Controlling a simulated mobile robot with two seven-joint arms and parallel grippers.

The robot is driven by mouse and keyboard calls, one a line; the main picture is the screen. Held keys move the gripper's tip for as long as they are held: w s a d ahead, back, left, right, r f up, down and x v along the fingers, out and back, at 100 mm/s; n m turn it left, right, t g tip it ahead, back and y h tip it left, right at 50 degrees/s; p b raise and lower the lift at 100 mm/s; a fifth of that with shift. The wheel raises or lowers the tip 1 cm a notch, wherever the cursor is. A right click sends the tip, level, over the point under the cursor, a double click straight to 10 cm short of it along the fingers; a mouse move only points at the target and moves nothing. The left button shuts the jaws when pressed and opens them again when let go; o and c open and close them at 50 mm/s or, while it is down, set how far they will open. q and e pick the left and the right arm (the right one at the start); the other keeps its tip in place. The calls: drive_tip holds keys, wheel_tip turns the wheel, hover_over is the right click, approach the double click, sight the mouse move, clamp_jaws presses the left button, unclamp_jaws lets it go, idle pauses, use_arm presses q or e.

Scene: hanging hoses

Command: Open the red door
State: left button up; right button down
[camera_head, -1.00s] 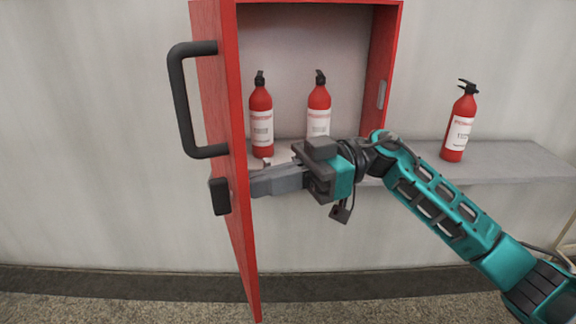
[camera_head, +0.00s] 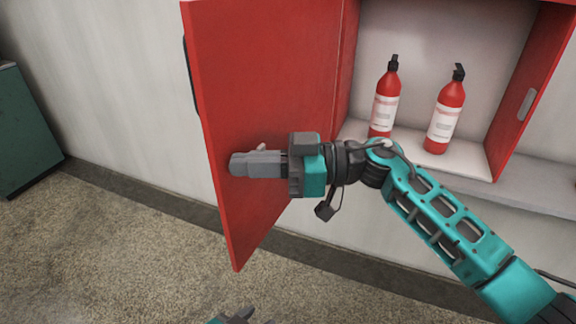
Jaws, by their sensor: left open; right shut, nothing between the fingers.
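The red door (camera_head: 235,85) stands swung wide open to the left of its red cabinet, with its inner face toward me. Its black handle (camera_head: 190,75) is mostly hidden behind the door's left edge. My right gripper (camera_head: 235,165) is shut and empty. Its fingers lie in front of the inner face near the free edge; I cannot tell whether they touch it. My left gripper (camera_head: 243,316) just shows at the bottom edge, below the door. It is open, and most of it is out of view.
Two red fire extinguishers (camera_head: 385,100) (camera_head: 445,118) stand inside the cabinet (camera_head: 520,100). A grey ledge (camera_head: 535,185) runs along the wall at the right. A dark green box (camera_head: 25,135) stands at the far left. The speckled floor (camera_head: 110,240) at lower left is clear.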

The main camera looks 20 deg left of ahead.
drive_tip(key=shift+a, duration=0.6)
use_arm(q)
drive_tip(key=shift+s+f, duration=0.2)
drive_tip(key=shift+s, duration=0.05)
use_arm(e)
drive_tip(key=shift+a, duration=0.1)
use_arm(q)
drive_tip(key=shift+s+r, duration=0.1)
use_arm(e)
drive_tip(key=shift+w, duration=0.1)
